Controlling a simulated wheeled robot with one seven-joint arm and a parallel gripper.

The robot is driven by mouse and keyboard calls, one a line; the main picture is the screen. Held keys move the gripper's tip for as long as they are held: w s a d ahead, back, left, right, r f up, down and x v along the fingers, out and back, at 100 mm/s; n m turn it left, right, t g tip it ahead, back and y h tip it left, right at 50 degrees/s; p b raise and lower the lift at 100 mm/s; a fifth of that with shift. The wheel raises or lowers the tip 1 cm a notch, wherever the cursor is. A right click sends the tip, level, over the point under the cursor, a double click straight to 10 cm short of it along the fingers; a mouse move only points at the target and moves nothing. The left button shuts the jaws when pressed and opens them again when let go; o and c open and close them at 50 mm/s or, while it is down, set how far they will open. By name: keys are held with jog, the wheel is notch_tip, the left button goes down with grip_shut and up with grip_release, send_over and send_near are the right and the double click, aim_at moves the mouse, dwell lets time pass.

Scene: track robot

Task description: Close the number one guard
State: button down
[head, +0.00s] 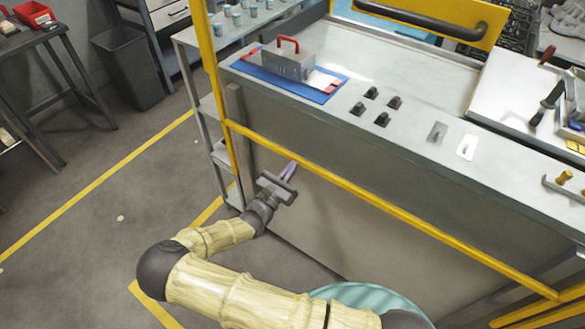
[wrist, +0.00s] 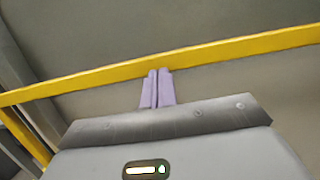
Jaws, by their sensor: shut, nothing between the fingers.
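A yellow frame stands along the front of the workbench; its long lower bar (head: 370,190) slopes down to the right and its post (head: 212,75) rises at the left. A yellow panel with a dark handle (head: 425,18) shows at the top of the head view. No number is readable, so I cannot tell which part is the number one guard. My gripper (head: 289,170) is shut and empty, its purple fingers in front of the grey bench front, below the bar. In the wrist view, the fingertips (wrist: 158,72) overlap the lower edge of the yellow bar (wrist: 90,82); contact is unclear.
On the bench (head: 400,150) are a blue mat (head: 262,78) with a red-handled metal block (head: 289,63), several black clips (head: 382,119) and small plates. A grey shelf stands left of the bench. A dark bin (head: 127,67) is further left.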

notch_tip(320, 180, up, 19)
jog(key=p, duration=1.4)
jog(key=shift+f, duration=0.15)
jog(key=shift+w, duration=0.1)
notch_tip(320, 180, down, 5)
jog(key=shift+d+r+b, duration=0.1)
jog(key=shift+r+b, duration=0.05)
jog(key=shift+b, duration=1.1)
jog(key=b, duration=0.2)
send_near(297, 126)
jog(key=shift+v, duration=1.05)
